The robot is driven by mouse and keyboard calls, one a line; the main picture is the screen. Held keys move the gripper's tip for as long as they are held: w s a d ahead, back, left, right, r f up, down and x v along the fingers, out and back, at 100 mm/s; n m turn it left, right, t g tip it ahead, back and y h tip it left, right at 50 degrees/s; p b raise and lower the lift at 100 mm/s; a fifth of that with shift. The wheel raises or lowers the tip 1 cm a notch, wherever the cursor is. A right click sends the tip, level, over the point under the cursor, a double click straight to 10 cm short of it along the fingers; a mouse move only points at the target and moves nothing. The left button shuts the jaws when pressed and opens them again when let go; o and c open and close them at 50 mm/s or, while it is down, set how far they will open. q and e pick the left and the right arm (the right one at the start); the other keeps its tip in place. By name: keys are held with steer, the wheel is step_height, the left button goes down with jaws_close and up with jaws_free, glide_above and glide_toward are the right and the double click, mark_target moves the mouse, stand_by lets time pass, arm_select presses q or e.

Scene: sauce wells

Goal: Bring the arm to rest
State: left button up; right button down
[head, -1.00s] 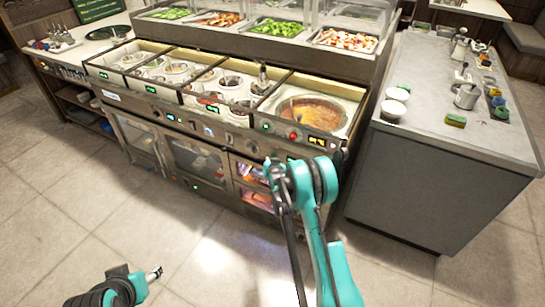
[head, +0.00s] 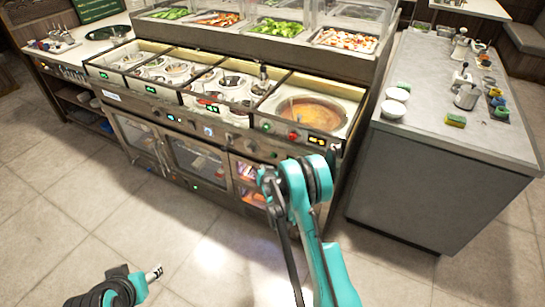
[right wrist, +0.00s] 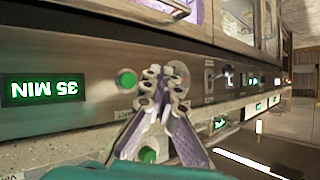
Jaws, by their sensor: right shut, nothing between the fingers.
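My right arm reaches up from the bottom right in the head view and bends in front of the sauce counter (head: 235,133). My right gripper shows in the right wrist view (right wrist: 165,98), fingers together and empty. It points toward the counter's front panel with its buttons and green displays; whether it touches the panel I cannot tell. In the head view the right gripper (head: 267,182) is small and dark beside the teal joint. My left gripper (head: 154,272) is at the lower left, low over the floor; its fingers are too small to read.
The counter holds several wells, with a large pan of orange-brown sauce (head: 308,112) at the right. The tiled floor in front is free.

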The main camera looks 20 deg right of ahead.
stand_by(0.5)
steer(key=s+a+r+n+g+y, duration=0.1)
steer(key=s+a+r, duration=0.1)
steer(key=s+r, duration=0.75)
steer(key=s+a+r+n+g, duration=0.1)
steer(key=s+a+r, duration=0.35)
steer(key=r, duration=0.75)
steer(key=s+a+r+n+g+y, duration=0.1)
steer(key=s+a+n+g, duration=0.1)
steer(key=s, duration=2.6)
steer(key=shift+s+n+g, duration=0.15)
steer(key=shift+n+g, duration=0.25)
steer(key=shift+g, duration=0.2)
steer(key=shift+a, duration=0.1)
stand_by(1.8)
